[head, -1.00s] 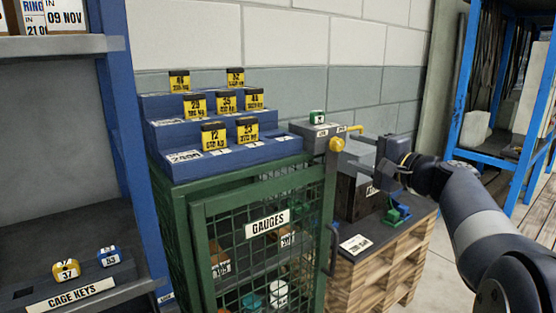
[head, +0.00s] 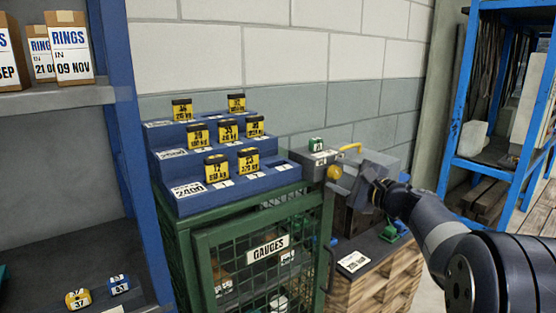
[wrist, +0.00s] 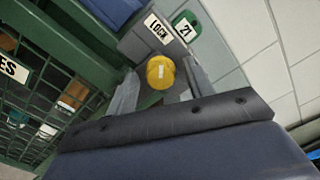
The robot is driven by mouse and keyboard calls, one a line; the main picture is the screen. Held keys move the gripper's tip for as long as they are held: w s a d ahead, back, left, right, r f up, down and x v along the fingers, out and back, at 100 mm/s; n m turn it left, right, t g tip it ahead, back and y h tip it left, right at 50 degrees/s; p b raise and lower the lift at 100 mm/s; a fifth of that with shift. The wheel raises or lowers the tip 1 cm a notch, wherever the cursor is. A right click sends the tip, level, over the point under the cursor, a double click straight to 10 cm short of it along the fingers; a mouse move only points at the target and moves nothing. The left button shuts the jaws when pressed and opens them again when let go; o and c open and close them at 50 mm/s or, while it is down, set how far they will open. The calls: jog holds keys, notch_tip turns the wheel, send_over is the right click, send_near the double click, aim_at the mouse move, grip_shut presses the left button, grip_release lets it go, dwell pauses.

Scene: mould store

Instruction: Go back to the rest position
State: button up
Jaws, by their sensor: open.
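My gripper (head: 362,184) is open, with the arm reaching in from the lower right in the head view. In the wrist view its two grey fingers (wrist: 160,90) stand apart, with a round yellow knob (wrist: 160,72) showing between their tips. I cannot tell whether either finger touches it. In the head view the yellow knob (head: 334,173) and a bent yellow lever (head: 351,148) are at a grey box (head: 318,158), just left of the gripper. A green tag (head: 316,144) stands on that box; it also shows in the wrist view (wrist: 185,24), beside a label reading LOCK.
A green mesh cage (head: 201,262) marked GAUGES stands left of the gripper, carrying a blue stepped rack (head: 183,207) of yellow-and-black blocks. A wooden stand (head: 362,287) is below the gripper. Blue shelving stands at far left (head: 135,150) and right (head: 455,110).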

jog(key=shift+r+m+p, duration=0.15)
jog(key=shift+m+p, duration=1.45)
jog(key=shift+p, duration=0.95)
jog(key=shift+r+m+p, duration=0.1)
jog(key=shift+m+p, duration=1.5)
jog(key=shift+p, duration=0.95)
jog(key=m+p, duration=0.6)
jog(key=p, duration=0.5)
jog(key=shift+d, duration=0.1)
jog(key=shift+f, duration=0.1)
jog(key=shift+b+v, duration=0.3)
jog(key=shift+v, duration=1.25)
jog(key=shift+f, duration=0.15)
